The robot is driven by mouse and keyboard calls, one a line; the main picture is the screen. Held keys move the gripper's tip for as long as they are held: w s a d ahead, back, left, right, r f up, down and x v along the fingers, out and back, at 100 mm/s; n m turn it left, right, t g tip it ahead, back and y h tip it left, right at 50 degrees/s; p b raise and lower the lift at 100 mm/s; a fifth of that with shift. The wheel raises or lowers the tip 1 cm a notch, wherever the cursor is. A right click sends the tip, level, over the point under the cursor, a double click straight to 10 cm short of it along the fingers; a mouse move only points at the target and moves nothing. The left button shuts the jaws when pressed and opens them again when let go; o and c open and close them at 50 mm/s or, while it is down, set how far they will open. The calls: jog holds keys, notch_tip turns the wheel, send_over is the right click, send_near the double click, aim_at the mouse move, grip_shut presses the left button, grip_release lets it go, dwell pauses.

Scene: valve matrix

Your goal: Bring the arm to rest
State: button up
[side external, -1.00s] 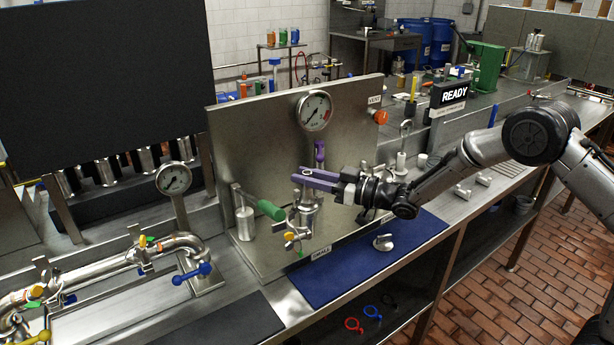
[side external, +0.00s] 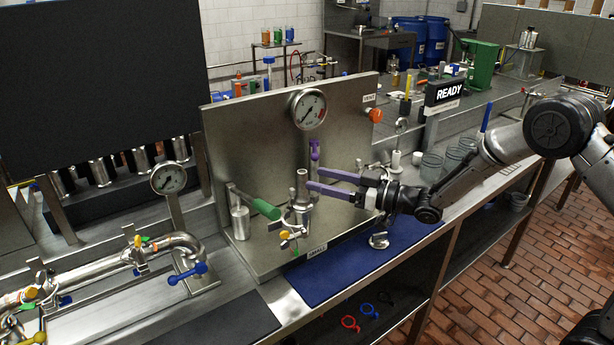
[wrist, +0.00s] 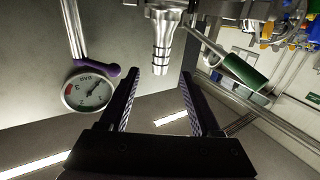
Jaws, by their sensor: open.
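My gripper (side external: 315,179) has two purple fingers, spread apart with nothing between them. It points left, just right of a steel upright fitting (side external: 302,187) in front of the upright metal panel (side external: 250,150). In the wrist view, the ribbed spout (wrist: 162,52) of that fitting shows beyond and between the fingertips, apart from both. My arm reaches in from the right over the bench.
A gauge (side external: 308,109), a purple handle (side external: 315,150) and a green-handled lever (side external: 264,208) are close to the fingers. A blue mat (side external: 325,275) with a metal part (side external: 379,240) lies below.

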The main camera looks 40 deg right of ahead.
jog(key=v, duration=0.8)
notch_tip(320, 180, up, 14)
jog(key=s+a+n+t, duration=0.2)
jog(key=a, duration=0.1)
jog(key=s+d+r+m+h, duration=0.4)
jog(key=s+r+h, duration=0.1)
jog(key=r+h, duration=0.1)
jog(key=s+d+f+m+g+h, duration=0.1)
jog(key=s+f+m+g, duration=0.1)
jog(key=s+f+g, duration=0.4)
jog(key=s+d+f+m+g+h, duration=0.1)
jog(key=s+f+g, duration=0.5)
jog(key=s, duration=1.1)
notch_tip(320, 180, down, 4)
jog(key=shift+d+r+m+h, duration=0.1)
jog(key=shift+d+m+h, duration=0.05)
jog(key=shift+m+h, duration=0.35)
